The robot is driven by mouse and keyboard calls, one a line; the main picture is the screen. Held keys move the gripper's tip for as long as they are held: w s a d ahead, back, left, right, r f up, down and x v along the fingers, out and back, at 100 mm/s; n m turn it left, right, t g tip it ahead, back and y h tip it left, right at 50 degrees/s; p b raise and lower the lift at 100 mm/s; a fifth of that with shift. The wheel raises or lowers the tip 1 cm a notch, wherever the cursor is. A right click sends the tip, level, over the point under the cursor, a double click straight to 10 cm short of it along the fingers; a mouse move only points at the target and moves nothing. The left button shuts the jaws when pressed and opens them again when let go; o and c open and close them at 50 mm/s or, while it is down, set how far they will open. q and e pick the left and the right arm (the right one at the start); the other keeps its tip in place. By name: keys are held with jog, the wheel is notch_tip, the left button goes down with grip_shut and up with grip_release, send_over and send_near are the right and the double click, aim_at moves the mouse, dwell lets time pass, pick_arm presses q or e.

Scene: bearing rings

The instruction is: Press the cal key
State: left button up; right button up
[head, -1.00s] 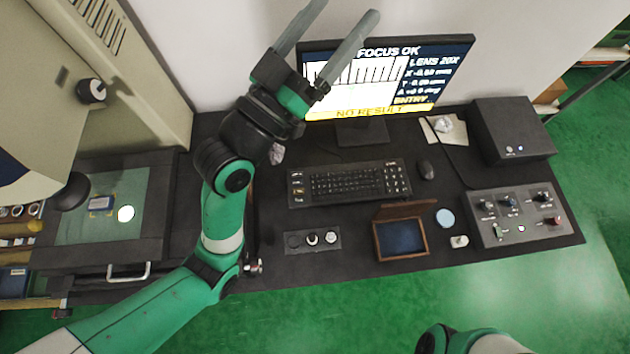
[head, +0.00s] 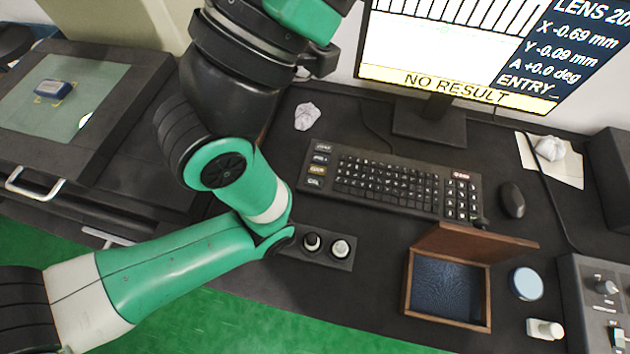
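The black keyboard (head: 390,182) lies on the dark bench below the monitor. A column of separate labelled keys runs down its left end. The lowest of these, the cal key (head: 313,182), appears to read CAL, in small blurred print. A yellowish key (head: 317,170) sits just above it. My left arm crosses the left and upper middle of the head view, with its wrist at the top edge beyond the keyboard's left end. The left gripper's fingers are out of frame. My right gripper is not in view.
The monitor (head: 460,50) shows NO RESULT and ENTRY. A mouse (head: 512,200) lies right of the keyboard. An open wooden box (head: 408,285), a blue round disc (head: 526,284) and a small knob panel (head: 335,262) are in front. Crumpled paper (head: 307,116) lies behind the keyboard.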

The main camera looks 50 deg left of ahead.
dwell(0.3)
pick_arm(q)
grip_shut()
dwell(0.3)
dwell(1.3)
